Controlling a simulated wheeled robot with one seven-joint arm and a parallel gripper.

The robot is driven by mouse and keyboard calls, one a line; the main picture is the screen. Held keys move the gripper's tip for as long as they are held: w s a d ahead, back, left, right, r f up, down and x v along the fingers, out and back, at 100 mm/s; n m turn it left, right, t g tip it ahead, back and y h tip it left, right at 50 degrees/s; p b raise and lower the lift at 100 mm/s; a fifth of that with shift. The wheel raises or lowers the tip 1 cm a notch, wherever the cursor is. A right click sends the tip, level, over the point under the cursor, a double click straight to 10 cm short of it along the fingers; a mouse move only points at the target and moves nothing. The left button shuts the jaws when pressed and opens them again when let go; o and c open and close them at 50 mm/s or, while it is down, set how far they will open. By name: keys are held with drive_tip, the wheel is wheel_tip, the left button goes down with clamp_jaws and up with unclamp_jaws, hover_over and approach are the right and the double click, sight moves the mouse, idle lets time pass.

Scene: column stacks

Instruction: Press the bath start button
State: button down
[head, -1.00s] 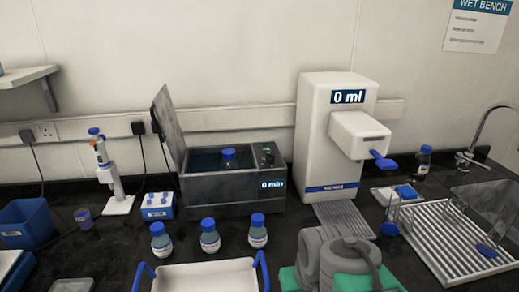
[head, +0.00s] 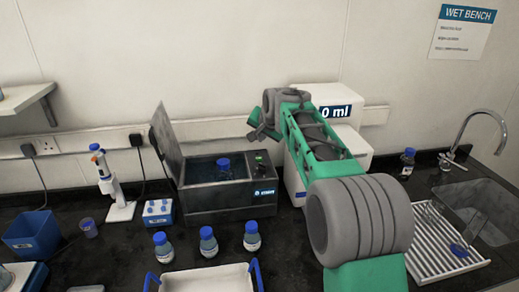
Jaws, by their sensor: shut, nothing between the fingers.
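The water bath (head: 205,200) is a dark metal box with its lid (head: 167,142) raised. A blue-capped bottle (head: 223,168) stands in it. A small green-lit control (head: 258,158), seemingly the start button, is on the dark panel at the bath's right end. A blue display (head: 263,194) is on the front; its small text is hard to read. My gripper (head: 256,131) is shut and empty, above and just behind the panel in the picture. Whether it touches anything cannot be told.
My arm crosses in front of the white dispenser (head: 329,112), hiding most of it. Several blue-capped bottles (head: 208,243) stand before the bath, behind a white tray (head: 210,279) with blue handles. A pipette stand (head: 120,211) and blue rack (head: 158,212) are left; a sink (head: 488,222) is right.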

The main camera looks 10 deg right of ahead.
sight(260, 160)
drive_tip(key=w, duration=0.1)
drive_tip(key=w+r, duration=0.1)
drive_tip(key=w, duration=0.1)
drive_tip(key=shift+w+r+m+t, duration=0.25)
drive_tip(key=shift+m+t, duration=0.05)
drive_tip(key=shift+f, duration=0.1)
wheel_tip(260, 160, down, 9)
drive_tip(key=b, duration=0.6)
drive_tip(key=shift+r, duration=0.2)
idle(1.3)
drive_tip(key=shift+f+b, duration=0.45)
drive_tip(key=shift+b, duration=0.05)
drive_tip(key=shift+f+b, duration=0.3)
drive_tip(key=shift+f, duration=0.15)
idle(0.7)
drive_tip(key=shift+r+p, duration=0.65)
drive_tip(key=shift+r, duration=0.2)
